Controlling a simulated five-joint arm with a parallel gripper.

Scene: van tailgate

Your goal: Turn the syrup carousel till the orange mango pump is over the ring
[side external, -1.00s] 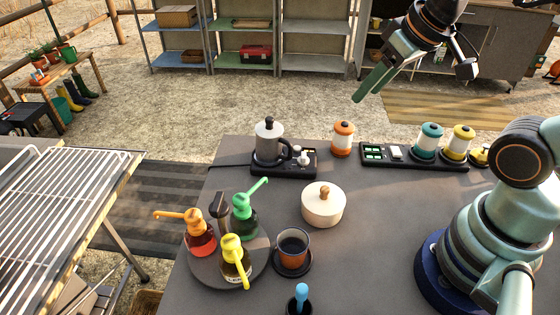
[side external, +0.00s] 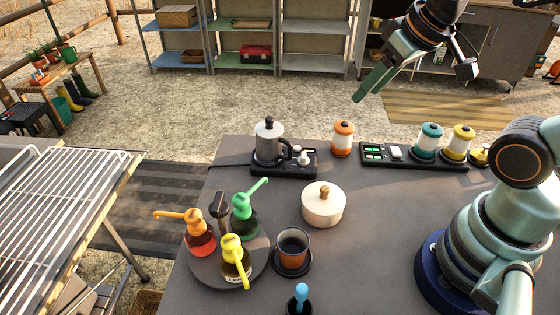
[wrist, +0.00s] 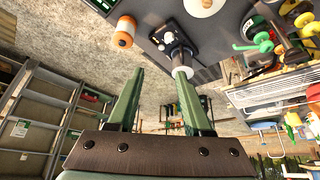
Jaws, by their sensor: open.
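The syrup carousel (side external: 208,272) is a dark round plate at the table's front left. On it stand the orange pump bottle (side external: 200,238), its spout pointing left, the green pump bottle (side external: 242,215), its spout pointing up right, and the yellow pump bottle (side external: 234,262), its spout pointing down. A dark upright knob (side external: 220,207) rises among them. A dark cup (side external: 293,247) stands on a round black base (side external: 291,271) right of the carousel; I cannot tell whether that base is the ring. My gripper (side external: 374,80) is open and empty, high above and far from the carousel; it also shows in the wrist view (wrist: 159,73).
A cream lidded pot (side external: 323,206) stands right of the carousel. A moka pot (side external: 268,142) on a black stand, an orange-lidded jar (side external: 342,139) and a black rack (side external: 400,162) line the back edge. A blue-topped tool (side external: 301,297) stands at the front.

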